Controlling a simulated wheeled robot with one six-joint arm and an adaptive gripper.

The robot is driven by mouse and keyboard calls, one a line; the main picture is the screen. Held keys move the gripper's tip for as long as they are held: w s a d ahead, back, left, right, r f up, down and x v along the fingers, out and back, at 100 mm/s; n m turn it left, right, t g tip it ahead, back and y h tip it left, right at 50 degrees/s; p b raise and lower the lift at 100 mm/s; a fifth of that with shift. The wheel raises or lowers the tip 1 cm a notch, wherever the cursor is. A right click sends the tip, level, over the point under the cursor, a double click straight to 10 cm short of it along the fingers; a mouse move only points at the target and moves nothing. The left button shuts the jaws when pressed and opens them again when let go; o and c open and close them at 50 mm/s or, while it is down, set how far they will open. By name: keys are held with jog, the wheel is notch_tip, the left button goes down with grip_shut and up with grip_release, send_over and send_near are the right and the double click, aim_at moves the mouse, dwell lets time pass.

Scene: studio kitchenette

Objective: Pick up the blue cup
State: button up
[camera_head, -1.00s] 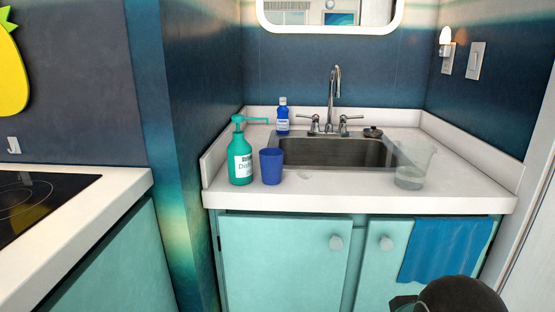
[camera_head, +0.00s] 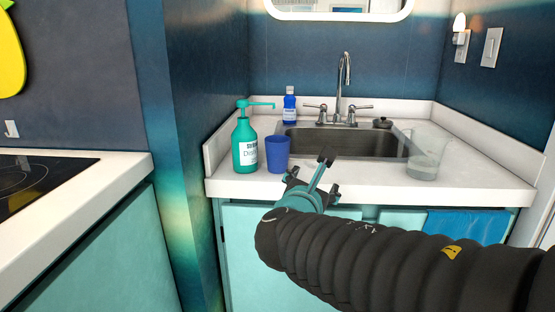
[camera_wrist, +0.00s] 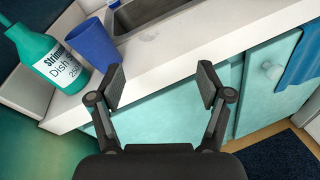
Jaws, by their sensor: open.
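The blue cup (camera_head: 277,153) stands upright on the white counter, left of the sink and just right of the green soap bottle. In the wrist view the blue cup (camera_wrist: 93,46) is at the upper left, beyond the left finger. My gripper (camera_head: 307,176) is in front of the counter's front edge, to the right of and nearer than the cup. In the wrist view my gripper (camera_wrist: 160,88) has its two fingers spread with nothing between them. It is apart from the cup.
A green soap bottle (camera_head: 245,143) stands close to the cup's left. A small blue bottle (camera_head: 289,105) is behind it. The sink (camera_head: 345,142) and a clear pitcher (camera_head: 424,158) are to the right. A blue towel (camera_head: 466,226) hangs from the cabinet front (camera_wrist: 170,112).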

aim_at(278, 151)
jog(key=w+a+r+n+t+y, duration=0.2)
jog(key=a+n+y, duration=0.1)
jog(key=a+n, duration=0.4)
jog(key=shift+m, duration=0.5)
jog(key=w, duration=0.8)
jog(key=shift+a, duration=0.4)
jog(key=shift+w+f+p, duration=0.1)
jog(key=shift+w+p, duration=0.4)
jog(key=shift+w, duration=2.05)
jog(key=c, duration=1)
